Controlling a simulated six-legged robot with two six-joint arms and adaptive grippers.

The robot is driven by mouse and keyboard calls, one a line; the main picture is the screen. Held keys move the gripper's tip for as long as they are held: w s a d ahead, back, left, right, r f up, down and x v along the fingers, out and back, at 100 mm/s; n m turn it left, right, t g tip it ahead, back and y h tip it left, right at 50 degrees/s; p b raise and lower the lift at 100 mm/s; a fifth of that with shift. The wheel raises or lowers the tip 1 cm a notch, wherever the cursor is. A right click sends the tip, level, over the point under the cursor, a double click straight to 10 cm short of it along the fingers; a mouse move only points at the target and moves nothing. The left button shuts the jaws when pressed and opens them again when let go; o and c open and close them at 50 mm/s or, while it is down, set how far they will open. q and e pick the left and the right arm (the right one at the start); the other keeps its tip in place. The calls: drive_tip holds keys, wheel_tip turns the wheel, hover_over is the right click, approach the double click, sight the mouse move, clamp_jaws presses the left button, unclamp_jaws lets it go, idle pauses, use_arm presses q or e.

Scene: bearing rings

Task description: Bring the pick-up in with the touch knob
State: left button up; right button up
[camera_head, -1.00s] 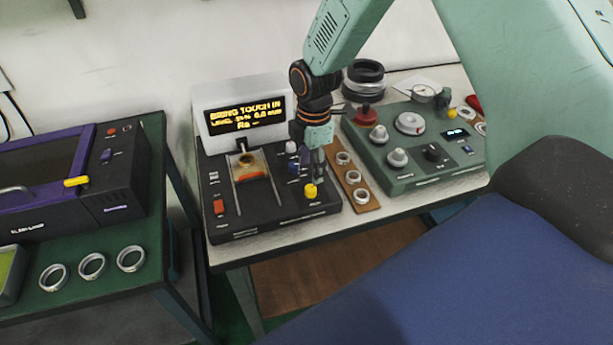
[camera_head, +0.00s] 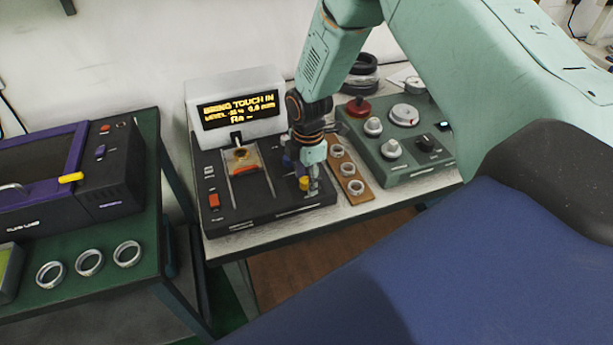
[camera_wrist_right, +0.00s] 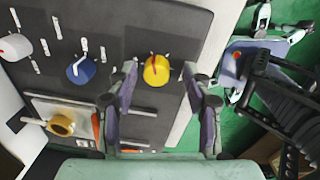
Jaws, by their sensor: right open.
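The black measuring unit (camera_head: 225,217) stands on the middle bench. Its display (camera_head: 238,108) has amber text reading "BRING TOUCH IN", with a level line and "Ra --". A dark pick-up (camera_head: 237,138) hangs below the display, above a copper-coloured piece (camera_head: 243,158) between rails; I cannot tell whether they touch. The yellow knob (camera_head: 303,184) is at the unit's front right; I cannot read its label. My right gripper (camera_head: 311,185) is pointing down at it. In the right wrist view, the open fingers (camera_wrist_right: 160,76) stand on either side of the yellow knob (camera_wrist_right: 157,69), with gaps.
A blue knob (camera_wrist_right: 81,69) and a white knob (camera_wrist_right: 15,47) lie beside the yellow one. A red switch (camera_head: 214,200) is at front left. A wooden strip with rings (camera_head: 352,177) and a green unit (camera_head: 400,172) stand close on the right.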

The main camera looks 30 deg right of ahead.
drive_tip(key=shift+w, duration=0.15)
drive_tip(key=shift+c, duration=1.2)
drive_tip(key=shift+w+f, duration=0.2)
drive_tip(key=c, duration=0.3)
drive_tip(key=shift+s+r, duration=0.15)
drive_tip(key=c, duration=0.5)
use_arm(q)
drive_tip(key=shift+w, duration=0.2)
use_arm(e)
clamp_jaws()
